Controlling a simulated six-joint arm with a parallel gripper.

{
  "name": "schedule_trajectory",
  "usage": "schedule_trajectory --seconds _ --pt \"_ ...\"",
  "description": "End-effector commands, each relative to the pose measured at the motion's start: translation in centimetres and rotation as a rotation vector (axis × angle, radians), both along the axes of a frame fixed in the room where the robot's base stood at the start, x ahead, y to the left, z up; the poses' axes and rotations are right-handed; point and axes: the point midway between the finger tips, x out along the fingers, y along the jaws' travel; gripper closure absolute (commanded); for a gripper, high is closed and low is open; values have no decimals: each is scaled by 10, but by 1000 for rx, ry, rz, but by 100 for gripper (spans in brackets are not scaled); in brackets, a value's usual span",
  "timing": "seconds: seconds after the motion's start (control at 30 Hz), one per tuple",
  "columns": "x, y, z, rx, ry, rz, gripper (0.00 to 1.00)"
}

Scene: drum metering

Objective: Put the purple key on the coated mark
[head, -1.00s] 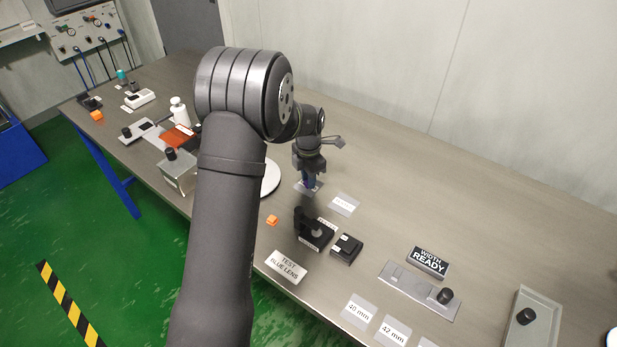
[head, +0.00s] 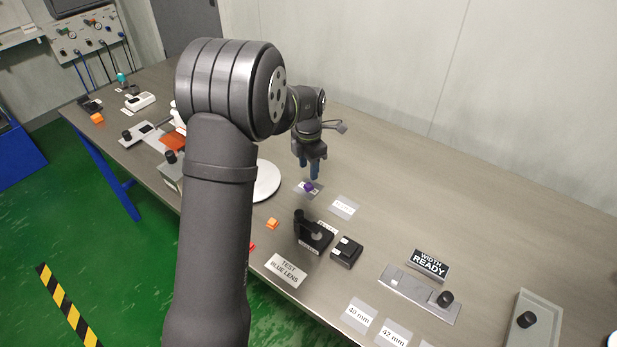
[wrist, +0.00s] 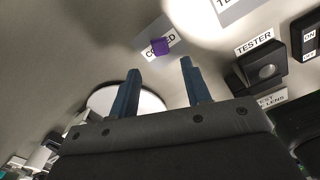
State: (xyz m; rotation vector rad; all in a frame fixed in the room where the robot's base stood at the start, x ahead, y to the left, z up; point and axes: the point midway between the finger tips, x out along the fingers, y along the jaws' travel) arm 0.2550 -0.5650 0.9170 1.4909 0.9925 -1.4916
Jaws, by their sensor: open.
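The purple key (head: 308,187) lies on the coated mark (head: 317,189), a pale card on the table. In the wrist view the key (wrist: 161,46) rests on the card's printed word, and the coated mark (wrist: 150,55) shows around it, partly reading "COATED". My gripper (head: 310,174) is above the key, apart from it. In the wrist view its two blue fingers (wrist: 160,75) are spread with nothing between them.
A white round plate (head: 268,182) is left of the mark. Another label card (head: 343,207), a black tester (head: 313,234), a switch box (head: 346,251) and an orange cube (head: 272,223) stand nearer. The table behind and right of the mark is clear.

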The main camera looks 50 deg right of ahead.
Motion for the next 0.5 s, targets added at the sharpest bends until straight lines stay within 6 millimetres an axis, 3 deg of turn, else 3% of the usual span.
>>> schedule_trajectory --seconds 0.2,0.5 --pt "0 0 42 -1 -1 0 56" --pt "0 0 59 1 1 0 56"
